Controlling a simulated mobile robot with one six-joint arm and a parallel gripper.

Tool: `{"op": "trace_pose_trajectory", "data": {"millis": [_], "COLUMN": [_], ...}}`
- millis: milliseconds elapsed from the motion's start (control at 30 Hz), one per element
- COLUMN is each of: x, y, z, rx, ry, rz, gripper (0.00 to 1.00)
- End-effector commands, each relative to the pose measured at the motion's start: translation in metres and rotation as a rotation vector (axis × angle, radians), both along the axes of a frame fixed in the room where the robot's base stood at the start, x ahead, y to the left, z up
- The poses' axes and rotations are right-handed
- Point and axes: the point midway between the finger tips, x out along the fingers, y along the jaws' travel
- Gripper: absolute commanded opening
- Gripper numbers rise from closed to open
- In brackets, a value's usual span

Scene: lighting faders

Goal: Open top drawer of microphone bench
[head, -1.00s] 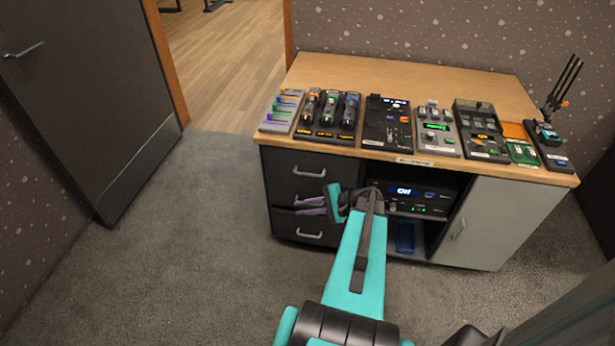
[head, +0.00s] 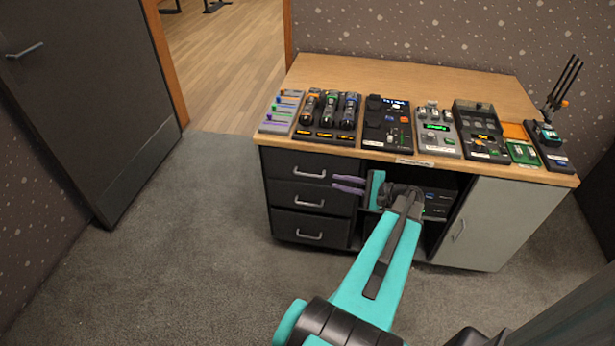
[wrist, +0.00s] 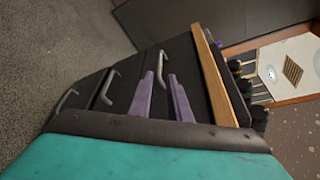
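The microphone bench (head: 420,70) has a wooden top and three dark drawers stacked on its left. The top drawer (head: 285,163) is closed, with a silver bar handle (head: 309,174). My gripper (head: 334,184) is to the right of that handle and slightly lower, its purple fingers pointing left across the drawer fronts, apart from the handle. In the wrist view, my gripper (wrist: 160,74) shows two separated fingers with a gap between them. The top handle (wrist: 162,62) appears near the fingertips there. No object is held.
The middle handle (head: 309,203) and bottom handle (head: 309,236) sit below. An open shelf bay with lit equipment is behind my arm, and a grey cabinet door (head: 500,225) is at right. Several control units stand on the benchtop. Carpet (head: 190,270) at left is clear.

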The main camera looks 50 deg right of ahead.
Motion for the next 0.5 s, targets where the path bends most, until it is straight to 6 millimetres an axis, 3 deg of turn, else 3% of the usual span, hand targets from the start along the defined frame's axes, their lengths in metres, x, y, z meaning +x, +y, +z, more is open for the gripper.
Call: {"op": "trace_pose_trajectory", "data": {"millis": [267,500], "x": [0.017,0.046], "y": [0.004,0.011], "z": [-0.004,-0.01], "rx": [-0.001,-0.001], "ry": [0.001,0.001], "rz": [0.003,0.003], "gripper": [0.17,0.17]}}
